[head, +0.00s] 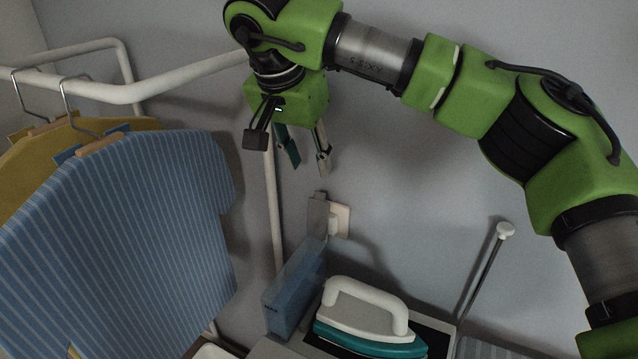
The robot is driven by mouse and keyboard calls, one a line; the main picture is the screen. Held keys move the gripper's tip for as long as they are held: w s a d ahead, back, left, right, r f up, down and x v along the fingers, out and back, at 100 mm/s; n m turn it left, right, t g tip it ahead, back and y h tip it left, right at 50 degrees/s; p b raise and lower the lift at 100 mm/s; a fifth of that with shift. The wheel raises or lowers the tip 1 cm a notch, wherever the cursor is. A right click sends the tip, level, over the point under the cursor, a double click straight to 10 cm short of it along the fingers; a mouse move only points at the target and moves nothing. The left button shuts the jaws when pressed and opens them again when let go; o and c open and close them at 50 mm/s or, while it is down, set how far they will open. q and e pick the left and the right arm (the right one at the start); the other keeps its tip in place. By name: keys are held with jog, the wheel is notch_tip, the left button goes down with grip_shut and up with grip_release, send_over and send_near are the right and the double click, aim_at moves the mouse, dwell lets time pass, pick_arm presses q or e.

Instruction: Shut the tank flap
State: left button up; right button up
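The tank (297,288) is a bluish see-through box at the left side of a steam iron station, low in the middle of the head view. A grey upright plate (318,215), which looks like its flap, stands up at the tank's far end, so the flap appears open. My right gripper (290,148) hangs above the flap, slightly to its left in the picture. Its fingers point down and are spread, with nothing between them. It appears clear of the flap and tank. My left gripper is not in view.
A teal and white iron (365,318) rests right of the tank. A white wall socket (340,221) is behind the flap. A thin rod with a white knob (504,231) rises at the right. A striped blue shirt (130,230) hangs from a white rail (190,76) at left.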

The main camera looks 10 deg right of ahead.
aim_at(319, 193)
jog(key=p+x, duration=0.1)
jog(key=x, duration=0.7)
jog(key=shift+w+d+p, duration=0.1)
jog(key=shift+w+p, duration=0.05)
jog(key=shift+p, duration=0.15)
jog(key=shift+w+f, duration=0.1)
jog(key=shift+f, duration=0.4)
jog(key=shift+w+d+f, duration=0.1)
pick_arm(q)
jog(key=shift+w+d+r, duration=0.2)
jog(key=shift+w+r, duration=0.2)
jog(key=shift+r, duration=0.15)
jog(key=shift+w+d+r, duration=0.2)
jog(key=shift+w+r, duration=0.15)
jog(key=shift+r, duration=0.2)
pick_arm(e)
grip_shut()
